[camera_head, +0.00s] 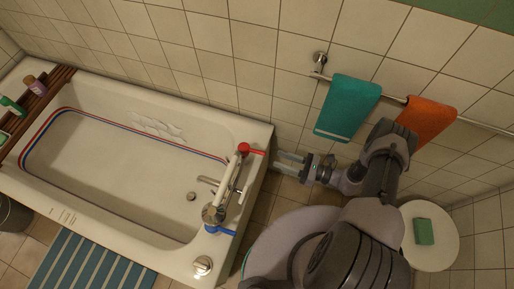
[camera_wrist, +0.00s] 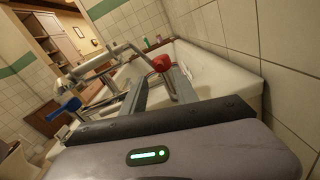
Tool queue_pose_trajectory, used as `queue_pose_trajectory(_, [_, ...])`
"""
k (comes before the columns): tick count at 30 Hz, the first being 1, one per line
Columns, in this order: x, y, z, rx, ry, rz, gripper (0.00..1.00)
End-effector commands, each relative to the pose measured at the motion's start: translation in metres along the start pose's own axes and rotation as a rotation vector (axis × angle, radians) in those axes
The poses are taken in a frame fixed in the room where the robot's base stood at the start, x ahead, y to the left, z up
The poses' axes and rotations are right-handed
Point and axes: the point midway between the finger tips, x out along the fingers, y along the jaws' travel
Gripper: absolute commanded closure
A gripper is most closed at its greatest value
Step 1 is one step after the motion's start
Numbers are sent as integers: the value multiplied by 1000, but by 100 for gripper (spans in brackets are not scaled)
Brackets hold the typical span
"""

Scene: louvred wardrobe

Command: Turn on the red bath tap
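The red bath tap (camera_head: 244,148) sits at the wall-side end of the white mixer bar on the bathtub's rim, with a red lever pointing right toward me. In the wrist view the red tap (camera_wrist: 162,63) shows just past my fingertips, nearer the right finger. My gripper (camera_head: 279,160) is to the right of the red lever, its two fingers apart and empty, pointing left at the tap. A small gap shows between fingertips and lever. In the wrist view my gripper (camera_wrist: 155,75) is open too. The blue tap (camera_head: 220,231) is at the bar's other end.
The bathtub (camera_head: 120,165) fills the left side. A teal towel (camera_head: 347,107) and an orange towel (camera_head: 426,117) hang from a wall rail above my arm. A round white stool (camera_head: 437,245) with a green item stands at lower right. The tiled wall is close by.

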Motion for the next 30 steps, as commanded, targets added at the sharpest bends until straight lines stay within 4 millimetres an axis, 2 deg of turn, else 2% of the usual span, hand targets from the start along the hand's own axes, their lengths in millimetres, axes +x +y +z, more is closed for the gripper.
queue_pose_trajectory(1, [15, 1, -1, 1, 2, 6, 64])
queue_pose_trajectory(6, [58, 1, -2, 1, 2, 6, 64])
queue_pose_trajectory(12, [91, 0, -1, -1, 1, 3, 64])
queue_pose_trajectory(16, [100, 0, 0, -1, 1, 1, 64])
queue_pose_trajectory(24, [101, 0, 0, 0, 1, 1, 64])
queue_pose_trajectory(26, [101, 0, 0, 0, 1, 1, 74])
queue_pose_trajectory(30, [101, 0, 0, 0, 1, 1, 100])
